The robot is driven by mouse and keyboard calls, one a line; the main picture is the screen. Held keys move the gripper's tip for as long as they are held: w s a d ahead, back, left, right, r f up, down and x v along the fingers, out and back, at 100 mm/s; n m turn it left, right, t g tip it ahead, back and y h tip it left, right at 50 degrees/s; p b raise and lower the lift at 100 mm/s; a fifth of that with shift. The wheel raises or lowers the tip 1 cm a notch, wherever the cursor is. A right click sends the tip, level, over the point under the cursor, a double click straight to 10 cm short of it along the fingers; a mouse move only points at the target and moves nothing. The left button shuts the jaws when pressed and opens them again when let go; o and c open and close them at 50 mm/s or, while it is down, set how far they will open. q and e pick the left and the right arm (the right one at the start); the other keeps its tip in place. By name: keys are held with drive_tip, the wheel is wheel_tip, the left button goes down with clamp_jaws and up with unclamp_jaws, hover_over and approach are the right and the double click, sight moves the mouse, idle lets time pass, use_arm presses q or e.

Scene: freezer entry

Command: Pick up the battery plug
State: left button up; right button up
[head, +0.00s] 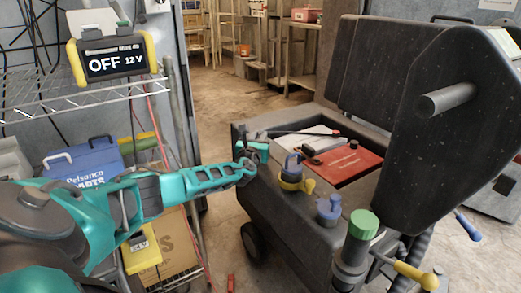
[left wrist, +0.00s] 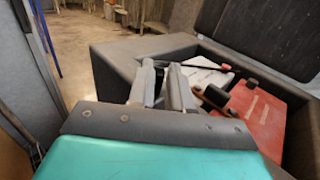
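A black cable (head: 300,132) runs across the open battery bay of the dark machine toward my left gripper (head: 257,153). In the left wrist view the cable (left wrist: 200,65) leads behind the tips of my left gripper (left wrist: 160,66). The battery plug cannot be clearly made out; the cable's left end is hidden by the fingers. My left gripper is at the left rim of the bay, its two grey fingers a small distance apart. Whether something dark is held between them is unclear. My right gripper is not in view.
In the bay lie a red battery (head: 345,161) and a pale sheet (head: 309,138). Blue and yellow valves (head: 293,178) and a green cap (head: 363,224) stand on the machine's near edge. The raised dark cover (head: 440,125) fills the right. A wire shelf (head: 80,96) stands left.

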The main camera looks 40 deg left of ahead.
use_arm(q)
clamp_jaws()
drive_tip(key=shift+r, duration=0.1)
idle(0.3)
